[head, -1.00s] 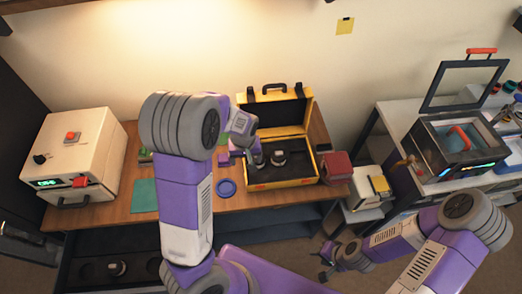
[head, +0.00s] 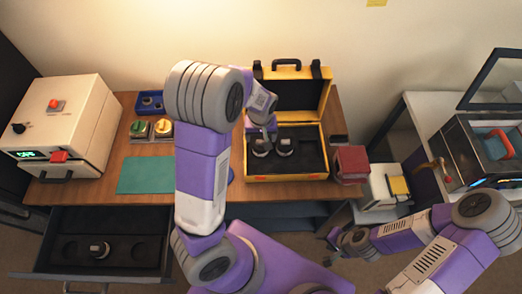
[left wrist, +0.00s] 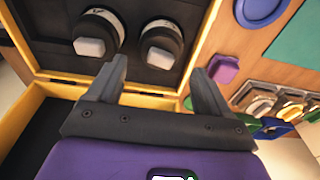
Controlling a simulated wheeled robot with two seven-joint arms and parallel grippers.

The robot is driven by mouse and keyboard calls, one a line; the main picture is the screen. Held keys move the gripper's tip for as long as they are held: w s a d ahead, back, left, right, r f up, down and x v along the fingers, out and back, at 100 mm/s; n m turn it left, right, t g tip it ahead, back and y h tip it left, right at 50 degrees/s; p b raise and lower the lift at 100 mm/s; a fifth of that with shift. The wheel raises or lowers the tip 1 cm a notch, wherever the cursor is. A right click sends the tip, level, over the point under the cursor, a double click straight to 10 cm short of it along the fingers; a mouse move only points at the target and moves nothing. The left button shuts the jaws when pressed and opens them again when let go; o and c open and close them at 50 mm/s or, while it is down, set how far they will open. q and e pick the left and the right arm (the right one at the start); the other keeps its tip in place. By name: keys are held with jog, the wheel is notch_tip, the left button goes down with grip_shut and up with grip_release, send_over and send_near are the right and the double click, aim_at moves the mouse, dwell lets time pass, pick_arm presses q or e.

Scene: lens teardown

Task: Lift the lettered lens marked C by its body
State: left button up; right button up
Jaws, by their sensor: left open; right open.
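Two dark lenses with pale square tops stand side by side in the yellow case, a left one (head: 261,148) and a right one (head: 285,147). They also show in the left wrist view, one lens (left wrist: 161,43) nearer the middle and the other (left wrist: 98,34) further left. I cannot read a letter on either. A third lens (head: 99,249) sits in the open drawer. My left gripper (head: 270,134) is over the case, close to the two lenses; its jaws (left wrist: 158,82) are open and hold nothing. My right gripper (head: 333,244) is open, low in front of the table.
The yellow case (head: 288,178) has its lid raised at the back. A red box (head: 351,163) stands to its right. A teal mat (head: 146,174) and a white machine (head: 65,125) are at the left. The open drawer (head: 130,268) juts out at the front left.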

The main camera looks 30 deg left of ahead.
aim_at(261, 145)
pick_arm(q)
notch_tip(261, 145, down, 6)
jog(key=shift+r+b, duration=0.1)
jog(key=shift+b, duration=0.3)
jog(key=shift+f, duration=0.25)
jog(key=shift+c, duration=0.5)
jog(key=shift+r, duration=0.1)
jog(key=c, duration=0.7)
